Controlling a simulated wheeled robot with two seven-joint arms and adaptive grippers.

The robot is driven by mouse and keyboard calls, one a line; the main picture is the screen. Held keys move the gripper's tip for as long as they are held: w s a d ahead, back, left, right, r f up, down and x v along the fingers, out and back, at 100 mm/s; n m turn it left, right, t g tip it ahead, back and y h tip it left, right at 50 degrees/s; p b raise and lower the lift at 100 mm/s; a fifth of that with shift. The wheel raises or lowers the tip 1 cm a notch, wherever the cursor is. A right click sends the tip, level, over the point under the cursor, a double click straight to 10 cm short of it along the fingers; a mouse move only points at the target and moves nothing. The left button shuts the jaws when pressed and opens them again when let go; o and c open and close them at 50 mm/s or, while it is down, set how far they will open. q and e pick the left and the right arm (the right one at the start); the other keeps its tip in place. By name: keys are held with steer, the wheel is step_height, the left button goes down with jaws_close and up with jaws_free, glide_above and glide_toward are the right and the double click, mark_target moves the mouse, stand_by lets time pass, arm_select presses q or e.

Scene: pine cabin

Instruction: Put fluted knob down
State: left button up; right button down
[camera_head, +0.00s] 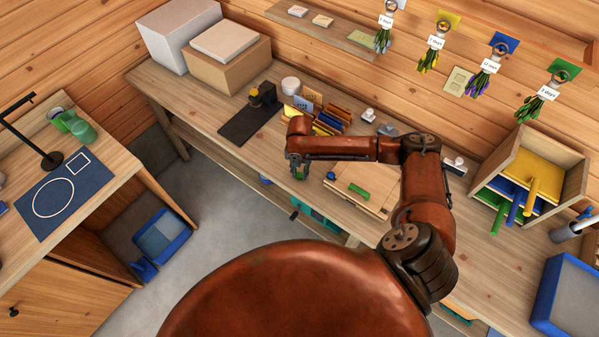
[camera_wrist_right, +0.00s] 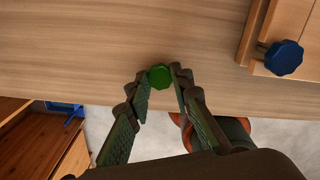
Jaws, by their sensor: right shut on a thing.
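My right gripper (camera_head: 299,170) is over the front edge of the wooden workbench (camera_head: 228,98). In the right wrist view its fingertips (camera_wrist_right: 160,82) close on a green fluted knob (camera_wrist_right: 160,76). The knob's scalloped top faces the camera and its underside is hidden. Bare bench wood lies behind the knob in that view; I cannot tell whether the knob touches it. A blue fluted knob (camera_wrist_right: 284,58) sits on a light wooden board at the upper right of the wrist view. My left gripper is not in view.
A black stand (camera_head: 250,120) and a row of upright cards (camera_head: 325,120) are behind the arm. A crate (camera_head: 563,160) with coloured boards stands right. A blue mat (camera_head: 45,205) lies on the left table.

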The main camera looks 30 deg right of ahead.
steer(key=shift+f, duration=0.1)
steer(key=c, duration=1.7)
jaws_free()
step_height(320, 180, up, 12)
steer(key=shift+r, duration=0.2)
